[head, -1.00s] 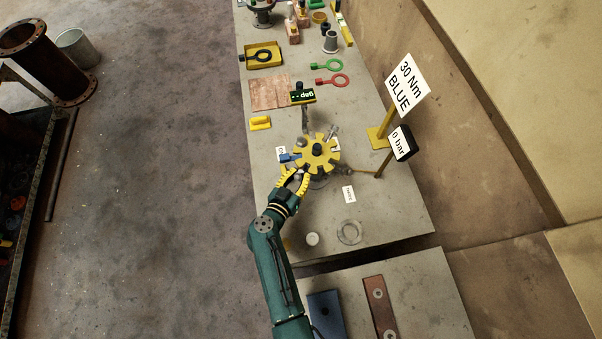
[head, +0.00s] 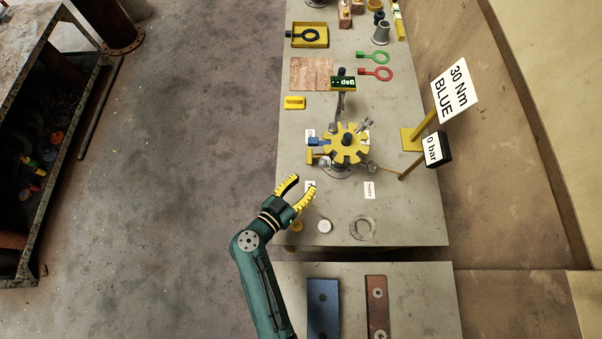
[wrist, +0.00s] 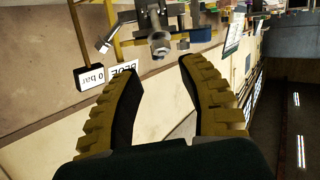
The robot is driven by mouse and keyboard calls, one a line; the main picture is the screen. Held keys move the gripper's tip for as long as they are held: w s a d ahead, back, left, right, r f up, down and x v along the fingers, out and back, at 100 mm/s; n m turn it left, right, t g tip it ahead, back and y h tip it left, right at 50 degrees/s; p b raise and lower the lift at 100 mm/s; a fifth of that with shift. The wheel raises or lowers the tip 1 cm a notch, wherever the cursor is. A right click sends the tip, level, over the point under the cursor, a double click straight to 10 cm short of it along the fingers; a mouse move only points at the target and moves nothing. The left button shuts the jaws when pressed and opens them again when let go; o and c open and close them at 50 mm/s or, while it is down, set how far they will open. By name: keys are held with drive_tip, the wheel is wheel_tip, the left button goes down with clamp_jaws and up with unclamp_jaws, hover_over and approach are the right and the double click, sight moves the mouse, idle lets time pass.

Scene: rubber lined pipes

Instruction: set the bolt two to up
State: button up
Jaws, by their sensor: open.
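A yellow notched disc (head: 346,143) with a dark hub stands on the bench, with bolts around it. A bolt (wrist: 160,43) faces the wrist camera, end on, just beyond my fingertips; another tilted bolt (wrist: 113,36) shows to its left. Which one is bolt two I cannot tell. My gripper (head: 303,186) is open and empty, front-left of the disc and apart from it. Its yellow ribbed fingers also frame an empty gap in the wrist view (wrist: 160,70). A blue piece (head: 318,142) sits at the disc's left side. Small white labels (head: 369,190) lie around the assembly, too small to read.
A "30 Nm BLUE" sign (head: 453,92) and a "0 bar" gauge (head: 433,149) stand right of the disc. A "gap" display (head: 343,84) stands behind it. Green (head: 373,56) and red (head: 377,73) ring tools lie farther back.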

drive_tip(key=shift+s+a+r, duration=0.1)
drive_tip(key=shift+s+a, duration=0.15)
drive_tip(key=shift+s, duration=0.1)
drive_tip(key=shift+o, duration=0.2)
